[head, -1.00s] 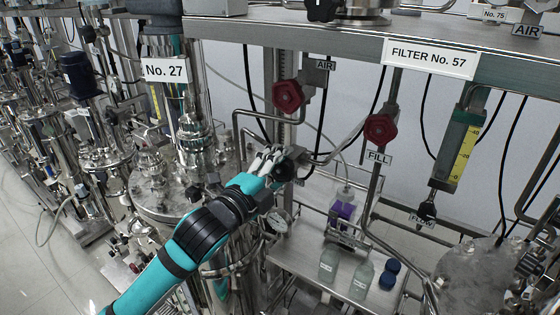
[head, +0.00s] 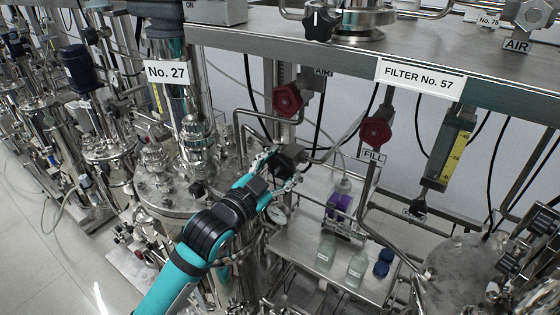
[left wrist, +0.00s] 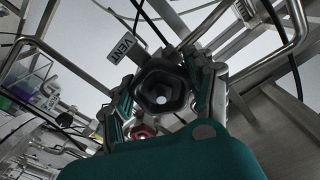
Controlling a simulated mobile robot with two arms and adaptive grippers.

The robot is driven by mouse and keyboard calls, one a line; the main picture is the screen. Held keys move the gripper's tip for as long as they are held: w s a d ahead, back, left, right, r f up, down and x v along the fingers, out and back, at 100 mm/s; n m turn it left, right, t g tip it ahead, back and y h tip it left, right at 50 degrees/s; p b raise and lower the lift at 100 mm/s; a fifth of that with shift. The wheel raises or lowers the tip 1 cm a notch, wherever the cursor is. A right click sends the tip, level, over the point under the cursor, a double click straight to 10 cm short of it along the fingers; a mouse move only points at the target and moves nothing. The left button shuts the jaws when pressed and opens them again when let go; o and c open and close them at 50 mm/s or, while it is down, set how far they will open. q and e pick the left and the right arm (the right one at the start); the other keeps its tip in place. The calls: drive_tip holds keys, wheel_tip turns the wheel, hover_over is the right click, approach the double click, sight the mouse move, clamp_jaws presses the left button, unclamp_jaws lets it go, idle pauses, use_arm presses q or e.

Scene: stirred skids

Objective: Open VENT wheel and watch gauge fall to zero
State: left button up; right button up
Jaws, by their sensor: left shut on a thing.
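The VENT wheel is a black lobed handwheel (left wrist: 162,88) in the left wrist view, with a VENT tag (left wrist: 122,47) beside it. In the head view the dark wheel (head: 291,155) sits low on the pipework below the AIR valve. My left gripper (head: 278,171) has one finger on each side of the wheel and is shut on it; the fingers also show in the left wrist view (left wrist: 163,98). A round gauge (head: 277,214) with a pale face is just below the gripper, partly covered; its needle is too small to read. My right gripper is out of view.
Red handwheels, one by the AIR tag (head: 287,98) and one by the FILL tag (head: 375,131), hang above and to the right. Steel vessel No. 27 is at left.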

use_arm(q)
drive_tip(key=n+p, duration=0.2)
drive_tip(key=n, duration=0.3)
drive_tip(key=shift+d+n, duration=0.1)
drive_tip(key=shift+n, duration=0.3)
drive_tip(key=shift+s+f+n+p, duration=0.1)
drive_tip(key=shift+n+p, duration=0.4)
drive_tip(key=shift+n, duration=0.7)
drive_tip(key=shift+d+f+n, duration=0.1)
drive_tip(key=shift+n, duration=1.1)
drive_tip(key=o, duration=1.2)
drive_tip(key=shift+s, duration=0.1)
drive_tip(key=v, duration=1.2)
